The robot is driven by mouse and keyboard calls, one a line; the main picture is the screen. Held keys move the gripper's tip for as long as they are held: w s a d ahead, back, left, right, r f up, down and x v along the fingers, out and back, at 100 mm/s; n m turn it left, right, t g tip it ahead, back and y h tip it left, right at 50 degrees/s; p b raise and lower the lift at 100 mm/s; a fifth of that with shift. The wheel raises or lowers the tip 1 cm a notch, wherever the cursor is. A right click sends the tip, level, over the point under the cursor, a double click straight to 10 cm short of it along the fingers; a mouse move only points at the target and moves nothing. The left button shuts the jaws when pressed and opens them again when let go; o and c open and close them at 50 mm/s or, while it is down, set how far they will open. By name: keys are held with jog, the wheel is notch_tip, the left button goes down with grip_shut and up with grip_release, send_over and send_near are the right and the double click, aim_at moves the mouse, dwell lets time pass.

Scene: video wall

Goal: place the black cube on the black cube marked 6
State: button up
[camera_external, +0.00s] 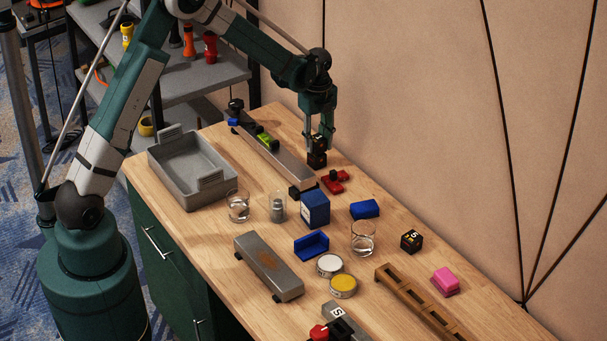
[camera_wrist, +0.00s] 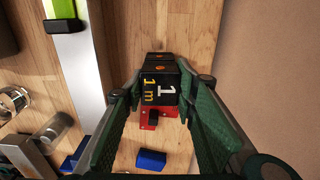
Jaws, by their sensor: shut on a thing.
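My gripper (camera_external: 319,136) is at the far end of the table, pointing down, and is shut on a black cube (camera_external: 318,143). In the wrist view the held cube (camera_wrist: 164,88) lies between the fingers and shows a white 1 and a yellow "1 m". Directly below it is another black cube (camera_external: 316,159), standing on the table with an orange mark. The two look lined up and touching, but I cannot tell whether the held one bears fully on it. A 6 is not readable on the lower cube. Another black cube (camera_external: 411,241), apparently marked 5, stands at the right.
A red part (camera_external: 336,181) lies close in front of the stack. A long grey rail (camera_external: 272,151) runs to its left. The wall is close on the right.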

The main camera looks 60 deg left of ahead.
aim_at(317, 138)
jog(key=shift+f, duration=0.45)
jog(key=shift+f, duration=0.2)
jog(key=o, duration=0.9)
jog(key=shift+r, duration=0.15)
notch_tip(317, 138, up, 12)
jog(key=shift+r+p, duration=0.1)
jog(key=shift+p, duration=0.2)
dwell(0.3)
